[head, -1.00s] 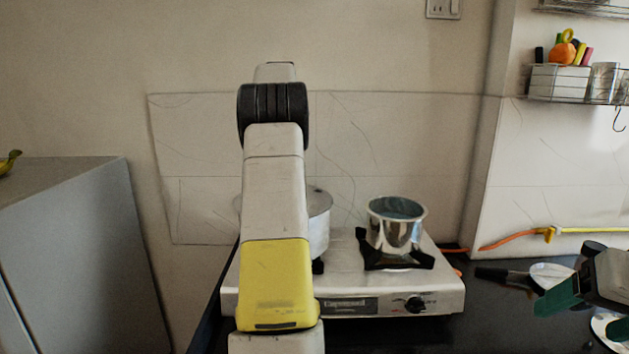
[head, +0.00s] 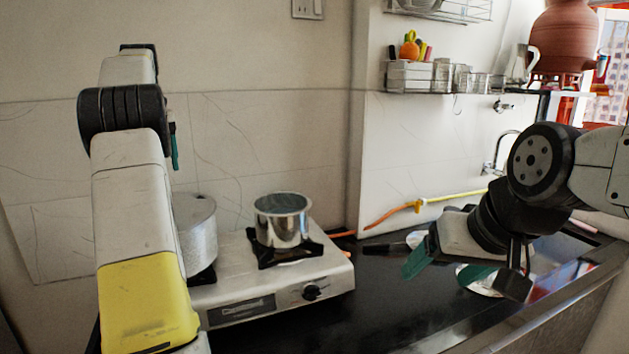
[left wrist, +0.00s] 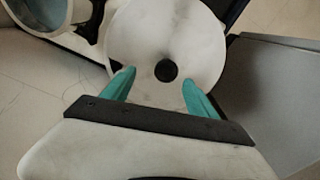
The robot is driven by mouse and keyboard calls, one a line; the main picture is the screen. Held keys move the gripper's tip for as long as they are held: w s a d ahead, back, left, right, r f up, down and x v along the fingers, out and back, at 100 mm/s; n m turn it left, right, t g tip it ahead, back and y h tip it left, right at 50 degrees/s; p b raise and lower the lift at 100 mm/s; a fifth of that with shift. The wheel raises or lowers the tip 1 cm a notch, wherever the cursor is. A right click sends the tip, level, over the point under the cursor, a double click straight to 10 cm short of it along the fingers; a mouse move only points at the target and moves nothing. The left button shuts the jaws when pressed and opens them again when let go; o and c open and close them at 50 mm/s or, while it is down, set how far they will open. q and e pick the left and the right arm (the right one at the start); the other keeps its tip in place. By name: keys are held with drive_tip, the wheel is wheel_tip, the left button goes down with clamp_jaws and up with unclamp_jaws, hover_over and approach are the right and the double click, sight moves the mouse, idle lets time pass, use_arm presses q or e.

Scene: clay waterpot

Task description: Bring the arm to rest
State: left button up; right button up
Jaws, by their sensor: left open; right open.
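My left arm (head: 130,210) stands raised at the left of the head view and hides most of its gripper. In the left wrist view my left gripper (left wrist: 158,80) is open and empty, its teal fingers apart over a lidded pot (left wrist: 190,35) with a black knob. I cannot tell the height between them. My right arm comes in from the right, and its gripper (head: 443,272) is open and empty above the dark counter. The clay waterpot (head: 565,40) stands upright on a shelf at the upper right, away from both grippers.
The lidded pot (head: 196,230) and an open steel pot (head: 282,222) stand on the stove (head: 285,280). A wire rack (head: 420,78) with cups hangs on the wall. A plate (head: 478,279) lies below my right gripper. Black counter (head: 385,300) is clear beside the stove.

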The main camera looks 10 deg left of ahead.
use_arm(q)
drive_tip(key=s+d+r+m+t, duration=0.1)
drive_tip(key=s+d+m, duration=0.15)
drive_tip(key=d, duration=0.45)
drive_tip(key=s+d+r+m+t+h, duration=0.1)
drive_tip(key=s+d, duration=0.3)
drive_tip(key=d, duration=0.2)
drive_tip(key=s+d+r+m+t, duration=0.1)
drive_tip(key=s+d+t, duration=0.15)
drive_tip(key=d, duration=0.45)
drive_tip(key=s+d+f+m, duration=0.2)
drive_tip(key=s+d+f, duration=0.3)
drive_tip(key=s+d, duration=0.2)
drive_tip(key=s+d+f+m+t+h, duration=0.1)
drive_tip(key=s+d+f+m, duration=0.1)
drive_tip(key=s+d+f, duration=0.4)
drive_tip(key=s, duration=0.3)
drive_tip(key=shift+s+d+m, duration=0.2)
drive_tip(key=shift+d+m, duration=0.15)
drive_tip(key=shift+d, duration=0.05)
